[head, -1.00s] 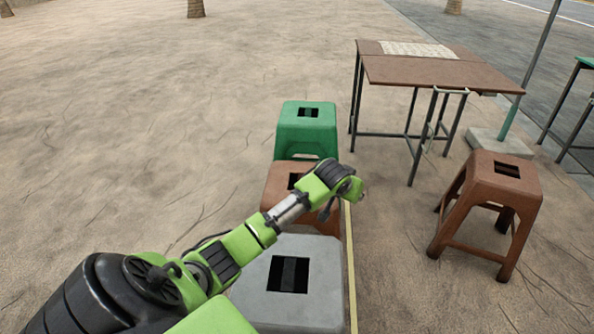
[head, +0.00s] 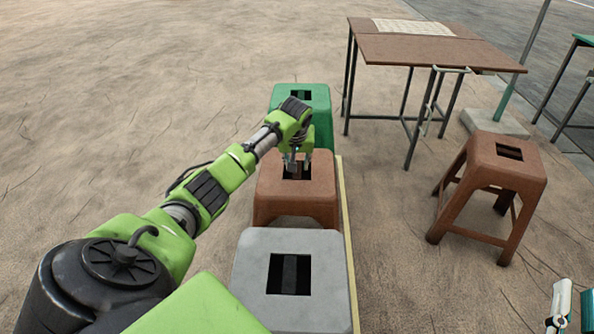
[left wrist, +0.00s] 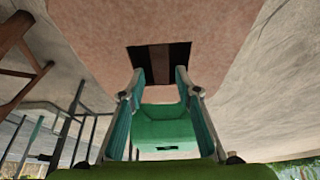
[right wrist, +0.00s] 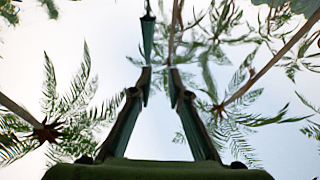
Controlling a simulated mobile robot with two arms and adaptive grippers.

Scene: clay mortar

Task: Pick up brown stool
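A brown stool (head: 297,198) stands in a row between a green stool and a grey stool. Its top has a dark square slot with a bar across it, which also shows in the left wrist view (left wrist: 205,30). My left gripper (head: 296,170) is over this slot, pointing down, with its fingers (left wrist: 158,75) apart at the slot's edges. Nothing is gripped; whether the tips are inside the slot is unclear. A second brown stool (head: 480,193) stands alone at the right. My right gripper (right wrist: 160,78) points up at the sky, fingers apart and empty; part of it shows at the lower right (head: 560,305).
The green stool (head: 315,98) is behind the row's brown stool and the grey stool (head: 325,265) is in front. A pale strip (head: 347,245) runs along their right side. A brown table (head: 425,52) stands at the back right. The sandy ground at left is open.

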